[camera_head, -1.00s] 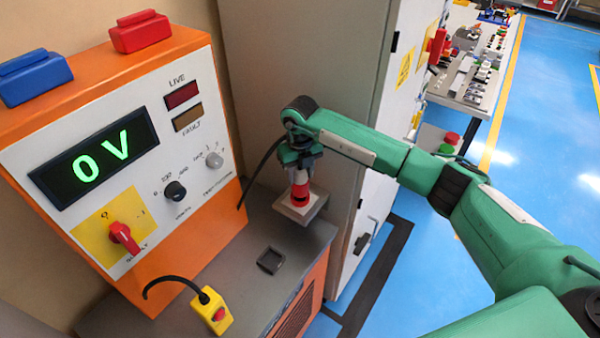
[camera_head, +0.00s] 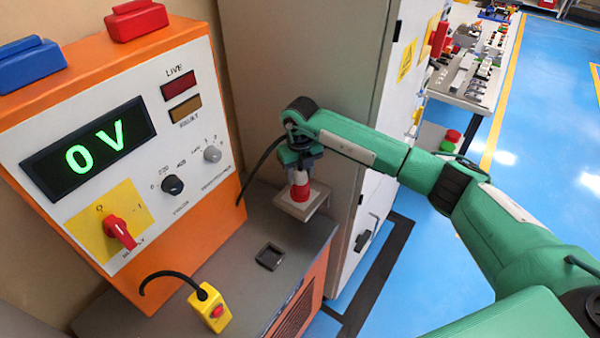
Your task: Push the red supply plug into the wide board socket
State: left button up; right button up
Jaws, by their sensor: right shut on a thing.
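The red plug (camera_head: 300,193) is upright below my right gripper (camera_head: 299,174), which is shut on it. The plug's lower end meets or stands just over a pale square plate (camera_head: 314,206) at the back right of the grey bench. The plug and gripper hide the middle of this plate, so I cannot tell whether a socket opening is there or how deep the plug sits. My left gripper is out of view.
An orange cabinet (camera_head: 185,255) with a 0 V display (camera_head: 88,152) and red supply switch (camera_head: 120,232) stands left. A black square fitting (camera_head: 270,257) and yellow button box (camera_head: 210,307) are on the bench (camera_head: 235,265). A grey cabinet (camera_head: 300,55) stands close behind my right gripper.

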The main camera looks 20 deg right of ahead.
jog(key=shift+f+b, duration=0.4)
jog(key=shift+f, duration=0.15)
jog(key=o, duration=1.2)
jog(key=shift+c, duration=0.2)
notch_tip(320, 180, up, 13)
jog(key=b, duration=0.4)
jog(key=shift+f, duration=0.15)
jog(key=shift+r, duration=0.6)
